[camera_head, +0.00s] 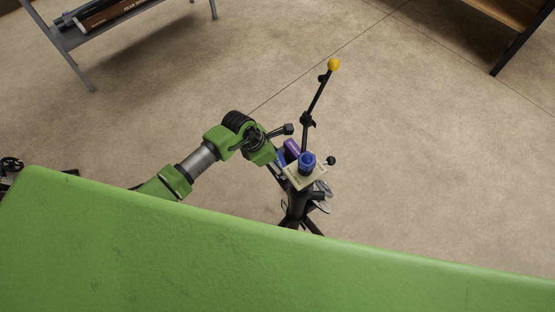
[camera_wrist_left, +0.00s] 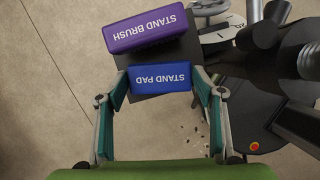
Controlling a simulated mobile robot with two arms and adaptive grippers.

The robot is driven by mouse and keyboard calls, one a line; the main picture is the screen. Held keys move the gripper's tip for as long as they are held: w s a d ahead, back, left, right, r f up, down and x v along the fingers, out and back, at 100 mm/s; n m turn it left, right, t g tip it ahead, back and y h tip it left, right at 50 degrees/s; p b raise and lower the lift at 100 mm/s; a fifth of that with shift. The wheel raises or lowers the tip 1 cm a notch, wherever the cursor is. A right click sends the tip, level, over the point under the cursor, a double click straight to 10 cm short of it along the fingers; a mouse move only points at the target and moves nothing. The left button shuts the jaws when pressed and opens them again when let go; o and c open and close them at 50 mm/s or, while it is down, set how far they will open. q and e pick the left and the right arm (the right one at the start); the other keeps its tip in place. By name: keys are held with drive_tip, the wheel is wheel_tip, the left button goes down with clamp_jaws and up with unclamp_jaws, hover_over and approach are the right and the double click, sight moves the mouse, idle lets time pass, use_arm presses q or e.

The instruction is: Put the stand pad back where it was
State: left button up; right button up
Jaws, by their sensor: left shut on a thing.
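The stand pad is a blue block with white lettering (camera_wrist_left: 160,77). In the head view it is a small blue patch (camera_head: 282,159), partly hidden by my arm. My left gripper (camera_wrist_left: 161,84) has its two fingers at the pad's two ends and is shut on it. The pad is over a small black shelf (camera_wrist_left: 165,108) on the stand; I cannot tell whether it rests on it. The purple stand brush (camera_wrist_left: 146,27) lies just beyond the pad, also seen in the head view (camera_head: 292,147). My right gripper is not in view.
The dark pipe stand has a beige plate (camera_head: 300,181) with a blue fitting (camera_head: 307,160). A black rod with a yellow ball (camera_head: 333,64) rises beside it. A grey rack (camera_head: 70,40) stands at upper left, a wooden shelf (camera_head: 505,12) at upper right. The floor between is clear.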

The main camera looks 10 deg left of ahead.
use_arm(q)
drive_tip(key=shift+f+b, duration=0.6)
drive_tip(key=shift+f, duration=0.1)
drive_tip(key=o, duration=0.7)
drive_tip(key=shift+o, duration=0.4)
drive_tip(key=o, duration=0.5)
drive_tip(key=v, duration=0.7)
drive_tip(key=shift+r, duration=0.35)
drive_tip(key=shift+s, duration=0.15)
idle(0.4)
